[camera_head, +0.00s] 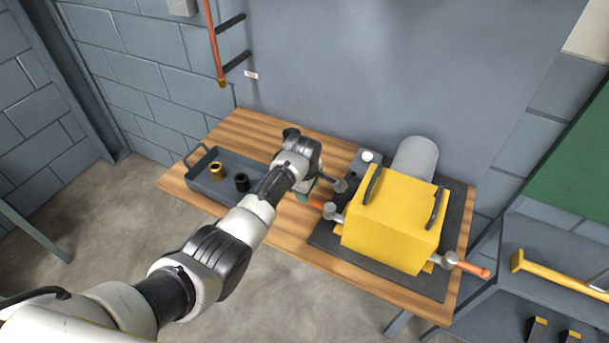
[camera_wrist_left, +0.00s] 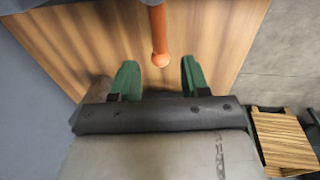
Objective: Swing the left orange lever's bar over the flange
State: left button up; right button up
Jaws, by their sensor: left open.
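The left orange lever (camera_head: 315,204) sticks out to the left from a grey pivot on the left side of the yellow casing (camera_head: 390,225). My left gripper (camera_head: 306,193) is at this lever, its arm coming in from the left. In the left wrist view the orange lever (camera_wrist_left: 158,32) points between the two green fingers of the open gripper (camera_wrist_left: 159,75). Its rounded end lies near the gap; I cannot tell how deep it is. A second orange lever (camera_head: 472,268) sticks out on the casing's right side. The flange is not clearly visible.
The casing stands on a dark mat (camera_head: 325,238) on a wooden table (camera_head: 228,129). A grey tray (camera_head: 205,190) at the left holds a brass part (camera_head: 216,172) and a black part (camera_head: 242,183). A grey cylinder (camera_head: 416,158) is behind the casing. A shelf with tools is at right.

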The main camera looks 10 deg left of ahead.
pick_arm(q)
jog(key=shift+s+a+r, duration=0.1)
jog(key=shift+s+r, duration=0.05)
jog(key=shift+r, duration=0.8)
jog(key=shift+s+a+r, duration=0.1)
jog(key=shift+s+r, duration=0.05)
jog(key=shift+r, duration=0.8)
jog(key=shift+s+a+r, duration=0.1)
jog(key=shift+s+r, duration=0.05)
jog(key=shift+r, duration=0.8)
